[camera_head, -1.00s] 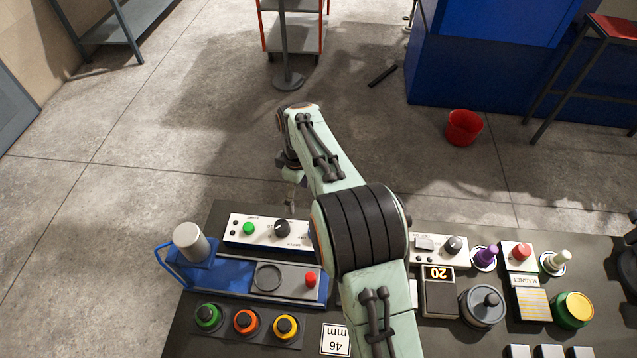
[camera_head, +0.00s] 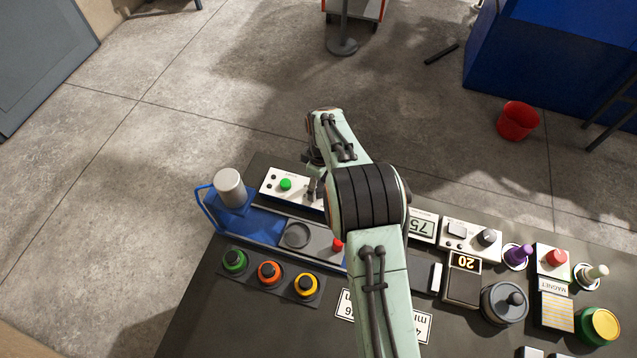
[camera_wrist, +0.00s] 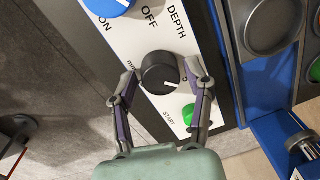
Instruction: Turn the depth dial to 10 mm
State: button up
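The depth dial (camera_wrist: 160,72) is a round black knob on a white panel (camera_wrist: 130,38), beside the word DEPTH in the wrist view. Its white mark points to the lower right in that view. My gripper (camera_wrist: 160,75) is open, with one finger on each side of the dial. I cannot tell whether either fingertip touches it. The scale around the dial is mostly too small or covered to read.
A green START button (camera_wrist: 188,114) sits close to my right finger, and a blue ON/OFF knob (camera_wrist: 108,5) is farther along the panel. The blue press (camera_head: 230,210) with a grey cylinder stands beside it. Green, orange (camera_head: 269,273) and yellow buttons are nearer.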

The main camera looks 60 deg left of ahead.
jog(key=c, duration=0.6)
jog(key=shift+c, duration=0.2)
jog(key=shift+m, duration=0.4)
jog(key=m, duration=0.4)
jog(key=shift+m, duration=0.4)
jog(key=m, duration=0.6)
jog(key=shift+y, duration=0.3)
jog(key=shift+f, duration=0.1)
jog(key=o, duration=1.2)
jog(key=shift+c, duration=0.2)
